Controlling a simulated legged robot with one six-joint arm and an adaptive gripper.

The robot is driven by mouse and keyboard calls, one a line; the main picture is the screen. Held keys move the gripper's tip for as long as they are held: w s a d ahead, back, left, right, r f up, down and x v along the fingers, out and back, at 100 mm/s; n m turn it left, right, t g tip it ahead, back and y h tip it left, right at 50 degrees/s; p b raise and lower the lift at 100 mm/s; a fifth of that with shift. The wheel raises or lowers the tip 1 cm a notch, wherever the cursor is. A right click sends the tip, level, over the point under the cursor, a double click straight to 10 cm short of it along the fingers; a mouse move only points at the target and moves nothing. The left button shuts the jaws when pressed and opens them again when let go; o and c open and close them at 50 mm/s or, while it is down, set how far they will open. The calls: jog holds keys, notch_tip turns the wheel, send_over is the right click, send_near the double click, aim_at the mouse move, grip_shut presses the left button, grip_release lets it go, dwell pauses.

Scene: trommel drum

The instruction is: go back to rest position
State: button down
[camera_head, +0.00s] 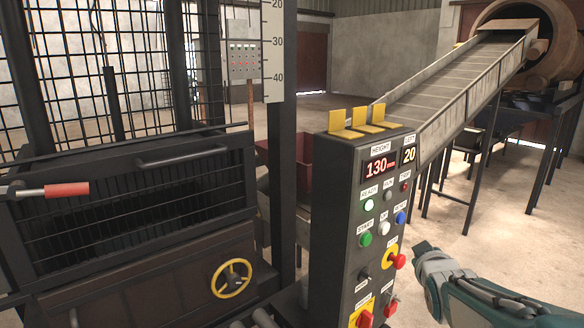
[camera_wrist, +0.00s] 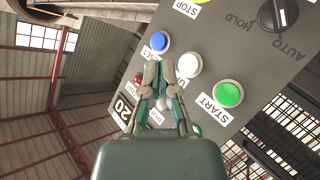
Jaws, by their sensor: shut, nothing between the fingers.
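My gripper (camera_wrist: 159,70) is shut and empty, its two fingertips together in front of the control panel in the wrist view. The fingertips appear between the blue button (camera_wrist: 160,41) and the white button (camera_wrist: 189,66); I cannot tell whether they touch the panel. In the head view my gripper (camera_head: 421,247) is at the lower right, just right of the grey control cabinet (camera_head: 335,215). My arm comes in from the lower right corner.
The cabinet carries a lit green lamp (camera_head: 369,205), a display (camera_head: 378,167) reading 130 and several buttons and switches. A conveyor (camera_head: 450,85) rises to the drum (camera_head: 560,45) at the back right. A black caged machine (camera_head: 130,200) fills the left.

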jog(key=s+a+f+m+g+y, duration=0.1)
jog(key=s+a+g, duration=0.3)
jog(key=s, duration=0.8)
jog(key=s+a+f+m+g+y, duration=0.2)
jog(key=s+a, duration=0.6)
jog(key=s, duration=0.5)
notch_tip(320, 180, down, 2)
jog(key=m+g, duration=0.1)
jog(key=g, duration=0.1)
jog(key=shift+s+f+m+g, duration=0.15)
jog(key=shift+m+g, duration=0.15)
